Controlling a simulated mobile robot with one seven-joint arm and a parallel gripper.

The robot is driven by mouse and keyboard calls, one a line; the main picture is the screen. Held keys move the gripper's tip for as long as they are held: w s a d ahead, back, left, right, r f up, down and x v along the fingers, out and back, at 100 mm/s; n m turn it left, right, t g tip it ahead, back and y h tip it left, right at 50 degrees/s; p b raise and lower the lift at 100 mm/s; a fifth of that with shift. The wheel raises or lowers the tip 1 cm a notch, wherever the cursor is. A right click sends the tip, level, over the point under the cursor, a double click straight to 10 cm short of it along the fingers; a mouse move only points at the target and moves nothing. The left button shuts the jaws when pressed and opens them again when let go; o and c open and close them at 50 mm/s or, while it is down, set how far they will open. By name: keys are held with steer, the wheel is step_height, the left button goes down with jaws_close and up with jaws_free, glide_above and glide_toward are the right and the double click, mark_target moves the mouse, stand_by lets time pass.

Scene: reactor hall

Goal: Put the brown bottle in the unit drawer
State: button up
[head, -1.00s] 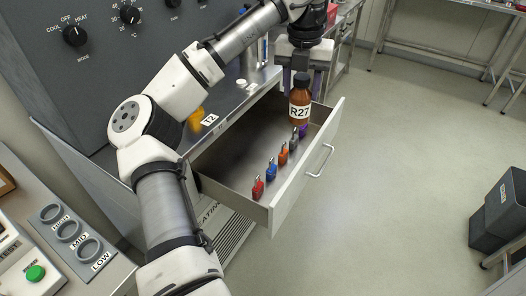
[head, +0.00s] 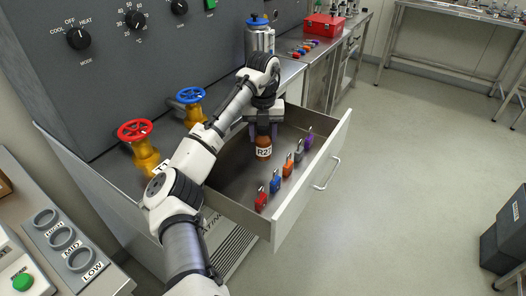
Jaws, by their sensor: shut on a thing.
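The brown bottle (head: 264,141), with a white label reading R27, is upright inside the open unit drawer (head: 305,193). My gripper (head: 264,130) is above it with its fingers around the upper part of the bottle, shut on it. The cap is hidden by the gripper. The bottle is near the back middle of the drawer; I cannot tell whether its base touches the drawer floor.
Several padlocks, among them a red one (head: 261,202) and a purple one (head: 309,138), stand in a row along the drawer's front side. A red-wheeled valve (head: 136,130) and a blue-wheeled valve (head: 190,96) stand left of the drawer. The drawer's left floor is clear.

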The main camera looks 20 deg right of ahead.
mark_target(263, 151)
steer(key=shift+f+p, duration=0.4)
steer(key=shift+f, duration=2.95)
steer(key=shift+f, duration=0.1)
steer(key=o, duration=1.4)
steer(key=shift+c, duration=0.2)
step_height(263, 151, up, 12)
steer(key=shift+r+b, duration=0.15)
steer(key=shift+b, duration=0.55)
